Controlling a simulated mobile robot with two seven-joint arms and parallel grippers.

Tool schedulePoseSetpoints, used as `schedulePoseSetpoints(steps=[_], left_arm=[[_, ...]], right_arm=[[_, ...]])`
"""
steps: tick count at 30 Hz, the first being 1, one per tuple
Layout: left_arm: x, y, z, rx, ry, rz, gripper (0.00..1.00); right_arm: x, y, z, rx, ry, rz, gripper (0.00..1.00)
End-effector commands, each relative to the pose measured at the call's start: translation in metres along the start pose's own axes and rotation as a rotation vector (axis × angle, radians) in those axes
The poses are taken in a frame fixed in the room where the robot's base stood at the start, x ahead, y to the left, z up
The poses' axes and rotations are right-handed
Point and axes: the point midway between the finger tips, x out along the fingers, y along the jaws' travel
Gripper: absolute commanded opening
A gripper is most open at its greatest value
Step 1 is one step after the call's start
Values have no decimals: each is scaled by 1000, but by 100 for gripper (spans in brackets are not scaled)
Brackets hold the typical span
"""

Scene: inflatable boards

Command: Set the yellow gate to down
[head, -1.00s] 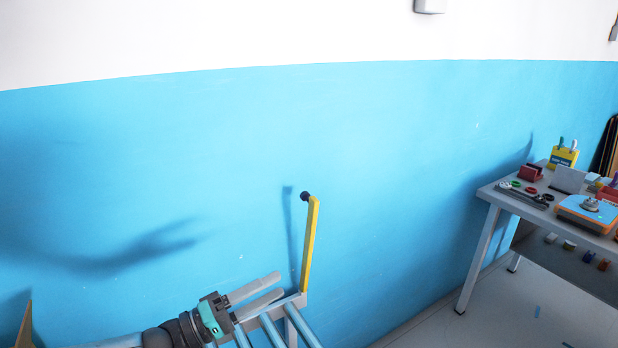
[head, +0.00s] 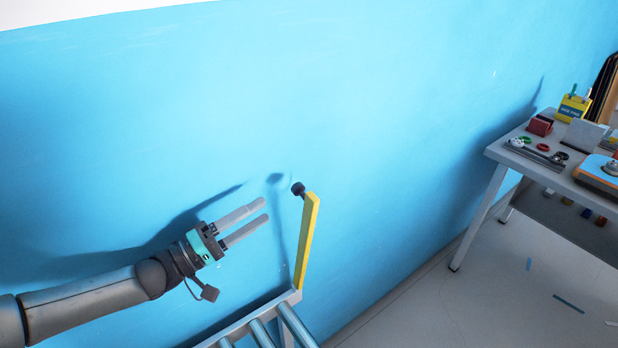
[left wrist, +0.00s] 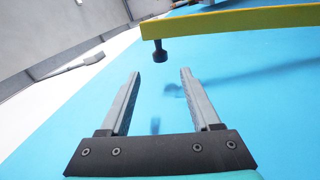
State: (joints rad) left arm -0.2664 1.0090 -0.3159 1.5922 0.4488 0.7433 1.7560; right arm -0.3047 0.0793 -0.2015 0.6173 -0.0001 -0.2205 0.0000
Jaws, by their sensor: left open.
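The yellow gate (head: 307,243) is a flat bar standing upright, slightly tilted, at the end of a grey roller conveyor, with a dark knob (head: 298,189) at its top. In the left wrist view the yellow gate (left wrist: 235,22) crosses the top, and its dark knob (left wrist: 160,54) hangs just beyond the fingertips, between their lines. My left gripper (head: 256,222) is open and empty, left of the gate and a little lower than the knob, apart from it. My right gripper is in neither view.
The roller conveyor (head: 262,333) runs below the gate, in front of a blue wall (head: 150,120). A grey table (head: 500,152) with tools and boxes stands at the right. Open floor (head: 480,295) lies between conveyor and table.

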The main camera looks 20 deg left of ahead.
Motion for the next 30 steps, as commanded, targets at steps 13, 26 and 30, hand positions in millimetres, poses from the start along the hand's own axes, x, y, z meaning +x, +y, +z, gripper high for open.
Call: schedulePoseSetpoints(steps=[13, 26, 30], left_arm=[[66, 1, 0, 0, 1, 5, 64], [122, 1, 0, 0, 1, 3, 64], [132, 0, 0, -2, 0, 2, 64]], right_arm=[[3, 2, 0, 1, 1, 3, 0], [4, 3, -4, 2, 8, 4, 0], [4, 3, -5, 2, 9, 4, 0]])
